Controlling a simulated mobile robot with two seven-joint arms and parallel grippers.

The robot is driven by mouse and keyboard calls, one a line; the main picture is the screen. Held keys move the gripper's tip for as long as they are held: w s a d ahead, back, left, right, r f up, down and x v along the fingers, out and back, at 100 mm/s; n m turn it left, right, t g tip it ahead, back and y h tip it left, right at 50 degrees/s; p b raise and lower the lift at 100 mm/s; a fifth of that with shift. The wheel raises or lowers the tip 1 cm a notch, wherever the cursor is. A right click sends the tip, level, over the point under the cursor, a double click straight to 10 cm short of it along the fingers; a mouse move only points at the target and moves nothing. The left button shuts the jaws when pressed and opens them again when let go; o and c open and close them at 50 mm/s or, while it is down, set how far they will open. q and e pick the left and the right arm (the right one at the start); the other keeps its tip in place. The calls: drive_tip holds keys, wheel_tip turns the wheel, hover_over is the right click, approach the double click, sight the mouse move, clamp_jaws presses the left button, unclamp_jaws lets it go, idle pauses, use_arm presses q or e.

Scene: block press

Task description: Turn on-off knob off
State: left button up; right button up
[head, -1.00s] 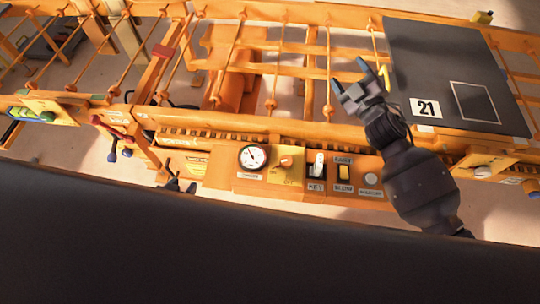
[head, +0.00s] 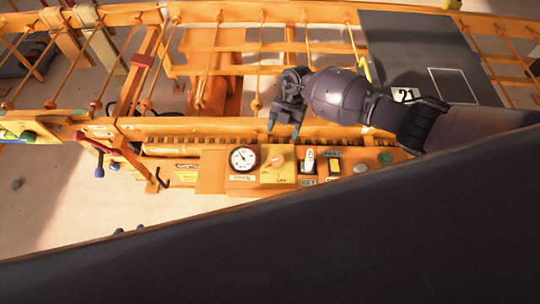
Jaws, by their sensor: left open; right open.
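The on-off knob (head: 277,160) is a small orange knob on a yellow plate of the control panel, with small labels below it. Which label it points to is too small to tell. My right gripper (head: 283,128) is open and empty, with its blue-tipped fingers pointing down just above the knob in the picture, apart from it.
A round white gauge (head: 243,158) sits left of the knob. A key switch (head: 308,160), a yellow button (head: 334,166) and a green button (head: 385,157) are to the right. Orange rails with rods run behind, with a dark numbered plate (head: 400,45) at upper right.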

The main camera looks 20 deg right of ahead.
sight(278, 158)
drive_tip(key=shift+m, duration=0.4)
drive_tip(key=x, duration=0.3)
drive_tip(key=b+x, duration=0.1)
drive_tip(key=x, duration=0.5)
drive_tip(key=shift+s+d+f, duration=0.15)
drive_tip(key=shift+s+f, duration=0.05)
drive_tip(key=shift+s, duration=0.25)
drive_tip(key=shift+s+f+b, duration=0.2)
drive_tip(key=shift+f+b, duration=0.1)
drive_tip(key=shift+f, duration=0.25)
drive_tip(key=c, duration=0.9)
